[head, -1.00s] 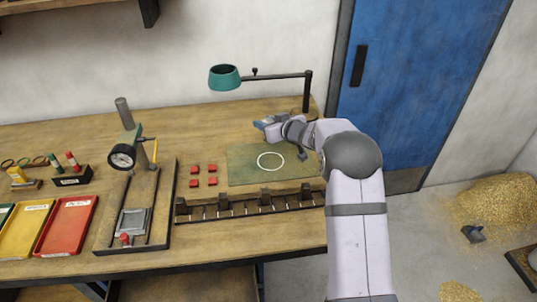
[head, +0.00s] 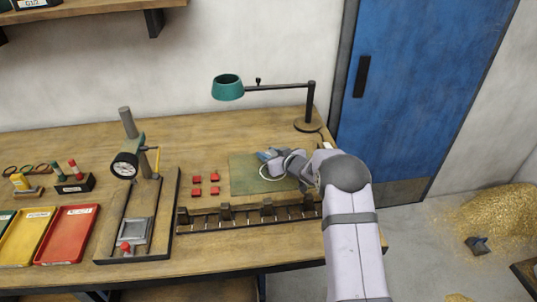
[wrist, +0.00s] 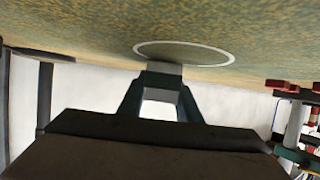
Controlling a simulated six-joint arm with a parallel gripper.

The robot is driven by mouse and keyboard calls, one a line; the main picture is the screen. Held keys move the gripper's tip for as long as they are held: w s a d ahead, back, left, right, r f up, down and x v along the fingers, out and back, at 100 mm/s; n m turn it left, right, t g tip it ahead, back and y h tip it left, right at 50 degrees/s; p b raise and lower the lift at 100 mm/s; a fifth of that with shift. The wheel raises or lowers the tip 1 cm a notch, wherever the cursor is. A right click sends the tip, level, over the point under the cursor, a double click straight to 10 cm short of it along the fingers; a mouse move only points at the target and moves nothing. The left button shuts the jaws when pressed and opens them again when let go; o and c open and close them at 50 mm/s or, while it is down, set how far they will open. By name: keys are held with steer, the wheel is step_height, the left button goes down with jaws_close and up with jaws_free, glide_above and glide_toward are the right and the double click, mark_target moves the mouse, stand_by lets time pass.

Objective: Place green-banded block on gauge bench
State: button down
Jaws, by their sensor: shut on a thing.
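My gripper (head: 267,157) is low over the green mat (head: 243,184), at its white ring. In the wrist view my gripper (wrist: 163,78) is shut on a small pale grey block (wrist: 165,68) between its fingertips, close to the edge of the white ring (wrist: 185,45). No green band can be made out on it. Whether the block touches the mat I cannot tell.
Several red pieces (head: 196,180) lie left of the mat. A dark slotted rack (head: 240,221) runs along the front. A teal lamp (head: 228,87) overhangs from behind. Yellow (head: 28,236) and red (head: 66,235) trays stand far left. Bare bench lies behind the mat.

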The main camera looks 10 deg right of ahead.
mark_target(273, 155)
stand_by(0.4)
steer(key=c, duration=1.3)
jaws_free()
steer(key=shift+f, duration=0.2)
steer(key=shift+r, duration=0.1)
steer(key=shift+s, duration=0.1)
steer(key=shift+s+d+r+b, duration=0.25)
steer(key=shift+s+b, duration=0.15)
steer(key=shift+s, duration=0.1)
steer(key=shift+r+b+v, duration=0.2)
steer(key=shift+b+v, duration=0.15)
steer(key=shift+v, duration=0.65)
step_height(273, 155, up, 5)
steer(key=shift+w+a+r, duration=0.1)
steer(key=shift+w+r, duration=0.05)
steer(key=shift+o, duration=0.5)
steer(key=shift+r, duration=0.65)
